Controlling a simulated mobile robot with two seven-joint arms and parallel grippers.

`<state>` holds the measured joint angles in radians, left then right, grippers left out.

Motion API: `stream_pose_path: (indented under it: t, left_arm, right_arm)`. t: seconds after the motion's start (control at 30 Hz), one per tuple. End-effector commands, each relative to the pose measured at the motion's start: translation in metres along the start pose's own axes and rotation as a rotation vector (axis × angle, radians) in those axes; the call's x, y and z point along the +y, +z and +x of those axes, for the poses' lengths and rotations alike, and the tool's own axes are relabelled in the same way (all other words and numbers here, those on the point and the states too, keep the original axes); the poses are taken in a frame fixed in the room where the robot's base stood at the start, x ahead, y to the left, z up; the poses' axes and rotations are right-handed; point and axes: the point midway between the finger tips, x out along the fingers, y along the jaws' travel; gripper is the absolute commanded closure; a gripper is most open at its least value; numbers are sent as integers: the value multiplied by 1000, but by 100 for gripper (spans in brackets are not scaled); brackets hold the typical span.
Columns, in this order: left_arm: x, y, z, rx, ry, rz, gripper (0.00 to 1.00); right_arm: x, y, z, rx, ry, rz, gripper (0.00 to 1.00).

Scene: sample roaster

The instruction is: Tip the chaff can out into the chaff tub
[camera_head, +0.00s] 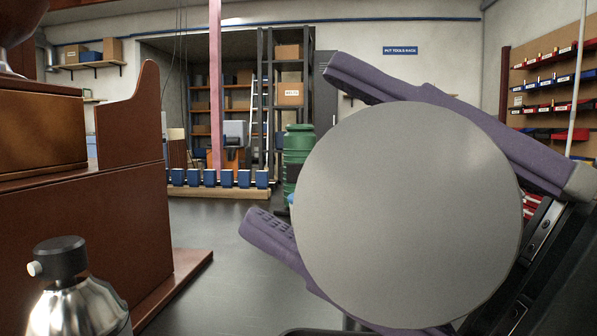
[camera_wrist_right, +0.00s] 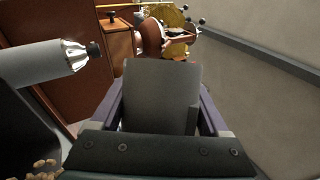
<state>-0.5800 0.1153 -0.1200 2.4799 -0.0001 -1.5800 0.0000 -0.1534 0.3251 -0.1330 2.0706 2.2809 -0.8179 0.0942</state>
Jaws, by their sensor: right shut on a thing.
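The chaff can (camera_head: 405,210) fills the middle of the head view as a plain grey disc, a flat closed end facing the camera, so the can lies tipped over. My right gripper (camera_head: 297,150) is shut on it, one purple finger above and one below. In the right wrist view the grey can (camera_wrist_right: 160,95) sits between both fingers. Its mouth and contents are hidden. A dark container (camera_wrist_right: 22,125) with tan bits in it shows at lower left there; it may be the chaff tub. My left gripper is not in view.
A brown-red cabinet (camera_head: 90,240) stands at left. A silver flask-like thing with a black cap (camera_head: 62,258) is in front of it. A green barrel (camera_head: 297,160), shelves and a row of blue blocks stand at the back. The floor (camera_head: 225,240) between is clear.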

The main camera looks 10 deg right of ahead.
Motion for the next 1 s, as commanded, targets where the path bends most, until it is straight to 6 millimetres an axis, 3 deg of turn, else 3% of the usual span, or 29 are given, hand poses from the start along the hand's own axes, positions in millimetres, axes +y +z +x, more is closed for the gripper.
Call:
stream_pose_path:
  t: [0.07, 0.2, 0.33, 0.53, 0.6, 0.8, 1.0]
  left_arm:
    - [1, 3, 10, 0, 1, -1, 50]
    - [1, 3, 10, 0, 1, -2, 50]
    - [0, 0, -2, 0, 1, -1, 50]
    - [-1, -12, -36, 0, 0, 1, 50]
    - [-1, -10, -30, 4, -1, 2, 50]
    - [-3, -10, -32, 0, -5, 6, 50]
    - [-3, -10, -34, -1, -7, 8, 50]
  right_arm:
    - [11, 4, -4, -65, 57, -132, 88]
    - [27, 15, -7, -207, 183, -432, 88]
    - [41, 26, -9, -341, 302, -717, 88]
    - [40, 21, -10, -536, 476, -1144, 88]
    - [50, 14, -18, -599, 529, -1284, 88]
    - [55, 1, -25, -712, 631, -1529, 88]
    - [57, -2, -27, -742, 659, -1600, 88]
